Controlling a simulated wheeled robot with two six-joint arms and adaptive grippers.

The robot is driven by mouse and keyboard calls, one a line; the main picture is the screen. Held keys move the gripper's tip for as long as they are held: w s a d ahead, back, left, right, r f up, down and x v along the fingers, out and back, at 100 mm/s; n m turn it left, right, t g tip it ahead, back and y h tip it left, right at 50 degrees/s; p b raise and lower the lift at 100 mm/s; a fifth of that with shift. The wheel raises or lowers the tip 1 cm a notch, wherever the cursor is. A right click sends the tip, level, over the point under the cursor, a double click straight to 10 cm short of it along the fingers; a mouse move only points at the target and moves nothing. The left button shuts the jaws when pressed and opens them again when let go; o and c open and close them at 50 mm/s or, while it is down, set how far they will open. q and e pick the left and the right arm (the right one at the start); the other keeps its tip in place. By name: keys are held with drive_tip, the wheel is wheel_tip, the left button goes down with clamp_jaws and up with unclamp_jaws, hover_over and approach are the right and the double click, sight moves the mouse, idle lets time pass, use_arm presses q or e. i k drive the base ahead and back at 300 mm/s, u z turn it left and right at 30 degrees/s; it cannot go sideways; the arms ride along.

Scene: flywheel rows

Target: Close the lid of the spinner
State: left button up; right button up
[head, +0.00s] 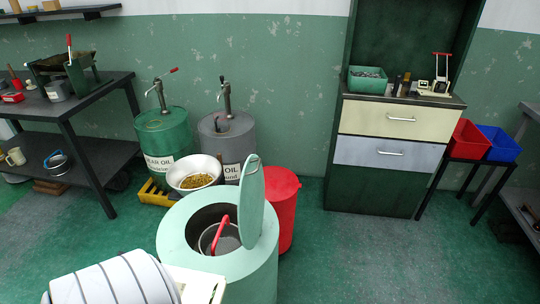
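The spinner (213,268) is a pale green upright cylinder at the bottom centre, with a round opening in its top. Its lid (251,200), a round pale green disc, stands up nearly vertical at the right side of the opening, so the spinner is open. A metal inner drum (228,244) shows in the opening. A red bent handle-like piece (220,234) stands in the opening.
A red bin (283,210) stands close behind the lid on the right. A white bowl (195,172) of yellowish bits is just behind the spinner, near green (165,140) and grey (228,140) oil drums. The floor to the right (360,255) is clear.

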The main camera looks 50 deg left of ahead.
sight(251, 197)
drive_tip(key=i, duration=0.1)
drive_tip(key=u, duration=1.7)
